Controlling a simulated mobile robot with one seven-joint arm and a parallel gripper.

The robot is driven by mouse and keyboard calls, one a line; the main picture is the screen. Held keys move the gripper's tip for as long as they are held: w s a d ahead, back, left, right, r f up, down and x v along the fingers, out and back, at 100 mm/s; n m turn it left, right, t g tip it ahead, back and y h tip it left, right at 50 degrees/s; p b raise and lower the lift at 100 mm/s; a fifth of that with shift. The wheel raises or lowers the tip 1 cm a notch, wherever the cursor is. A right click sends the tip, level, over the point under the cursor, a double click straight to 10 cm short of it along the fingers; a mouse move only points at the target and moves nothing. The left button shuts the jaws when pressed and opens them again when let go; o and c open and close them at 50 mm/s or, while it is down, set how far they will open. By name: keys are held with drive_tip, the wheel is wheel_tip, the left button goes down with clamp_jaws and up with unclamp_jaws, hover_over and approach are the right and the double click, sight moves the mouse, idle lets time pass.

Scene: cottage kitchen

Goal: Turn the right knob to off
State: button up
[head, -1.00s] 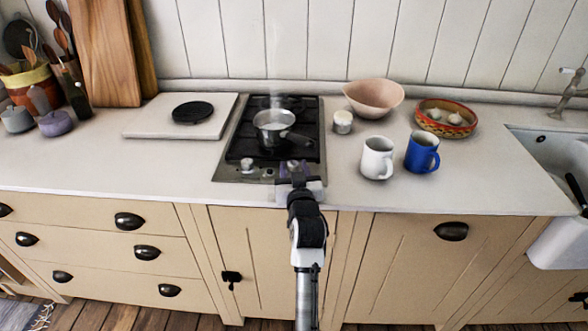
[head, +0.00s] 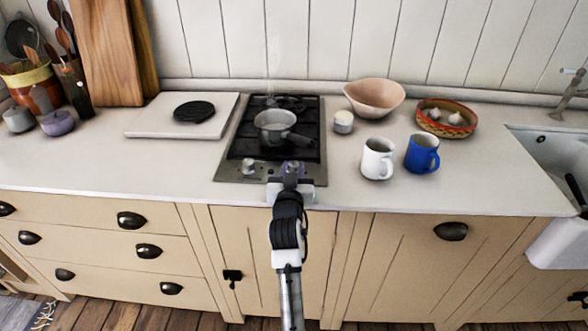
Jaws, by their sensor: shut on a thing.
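The small cooktop (head: 232,169) is set in the white counter, with its control strip at the front edge. The right knob (head: 294,165) is mostly hidden by my gripper (head: 292,170), which is shut on it from the front. How far the knob is turned cannot be made out. The left knob (head: 248,166) stands free on the same strip, apart from my gripper. A grey saucepan (head: 271,121) sits on the burner grate behind the knobs, its dark handle pointing to the front right. Faint steam rises above it.
A white mug (head: 376,160), a blue mug (head: 422,155) and a small white jar (head: 343,122) stand right of the cooktop. A pink bowl (head: 374,96) is behind them. A pale board (head: 145,122) with a black disc (head: 194,111) lies left. The front counter is clear.

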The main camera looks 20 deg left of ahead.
drive_tip(key=shift+a+f+m+t+h+b, duration=0.2)
drive_tip(key=shift+m+h+b, duration=0.4)
drive_tip(key=shift+h+b, duration=0.45)
drive_tip(key=shift+a+f+m+t+h+b, duration=0.15)
drive_tip(key=shift+m+h+b, duration=0.45)
drive_tip(key=shift+h+b, duration=0.45)
drive_tip(key=shift+a+r+m+h+b, duration=0.15)
drive_tip(key=shift+m+h+b, duration=0.4)
drive_tip(key=shift+b, duration=0.55)
drive_tip(key=shift+r+h+b, duration=0.15)
drive_tip(key=shift+h+b, duration=0.15)
drive_tip(key=shift+h, duration=0.05)
drive_tip(key=o, duration=1)
drive_tip(key=shift+c, duration=0.2)
drive_tip(key=shift+s, duration=0.15)
drive_tip(key=s+b, duration=0.1)
drive_tip(key=s, duration=0.3)
drive_tip(key=s+b, duration=0.1)
drive_tip(key=s, duration=0.4)
drive_tip(key=s+b, duration=0.1)
drive_tip(key=s, duration=0.3)
drive_tip(key=shift+s+a+b, duration=0.25)
drive_tip(key=shift+s+b, duration=0.05)
drive_tip(key=shift+s, duration=0.05)
